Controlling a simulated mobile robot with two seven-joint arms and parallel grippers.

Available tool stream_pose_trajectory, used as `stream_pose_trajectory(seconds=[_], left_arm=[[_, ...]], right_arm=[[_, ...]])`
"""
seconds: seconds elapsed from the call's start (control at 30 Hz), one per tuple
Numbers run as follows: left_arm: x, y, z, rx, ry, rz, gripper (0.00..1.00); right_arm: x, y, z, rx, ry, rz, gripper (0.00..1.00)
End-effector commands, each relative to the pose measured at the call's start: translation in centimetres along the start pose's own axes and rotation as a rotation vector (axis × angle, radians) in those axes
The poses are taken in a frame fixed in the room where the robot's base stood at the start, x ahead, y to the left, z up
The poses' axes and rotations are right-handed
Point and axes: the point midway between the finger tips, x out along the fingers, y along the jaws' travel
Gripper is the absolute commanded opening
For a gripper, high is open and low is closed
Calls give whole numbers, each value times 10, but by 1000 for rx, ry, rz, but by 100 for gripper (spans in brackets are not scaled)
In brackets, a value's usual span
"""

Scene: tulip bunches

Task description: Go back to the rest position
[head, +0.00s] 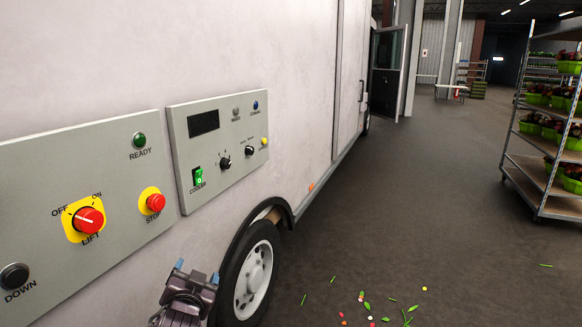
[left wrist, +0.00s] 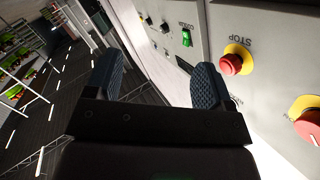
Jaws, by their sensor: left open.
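In the left wrist view the open left gripper (left wrist: 157,82) shows two dark ribbed fingers, with the panels beyond and to the right. The fingers appear clear of the panels. My right gripper is not in view.
A white truck (head: 240,60) fills the left side. Its panels carry a red lift knob (head: 88,219), a red stop button (head: 155,202) and a green cooler switch (head: 198,177). A plant rack (head: 540,170) stands right. Leaves and petals (head: 367,305) litter the otherwise open floor.

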Motion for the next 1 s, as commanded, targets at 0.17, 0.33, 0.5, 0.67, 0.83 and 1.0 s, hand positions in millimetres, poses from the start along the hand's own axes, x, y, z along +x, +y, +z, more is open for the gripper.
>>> stream_pose_trajectory(seconds=[0.17,0.33,0.5,0.67,0.83,1.0], left_arm=[[-49,18,59,-185,12,114,76],[-101,30,112,-319,-27,185,76],[-159,38,168,-389,-127,228,76],[-218,43,224,-390,-260,249,76],[-269,46,268,-374,-380,257,76],[-293,46,286,-370,-433,258,76]], right_arm=[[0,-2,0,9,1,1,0],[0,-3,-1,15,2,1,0],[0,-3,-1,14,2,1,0],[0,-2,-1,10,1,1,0],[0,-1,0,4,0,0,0],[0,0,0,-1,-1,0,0]])
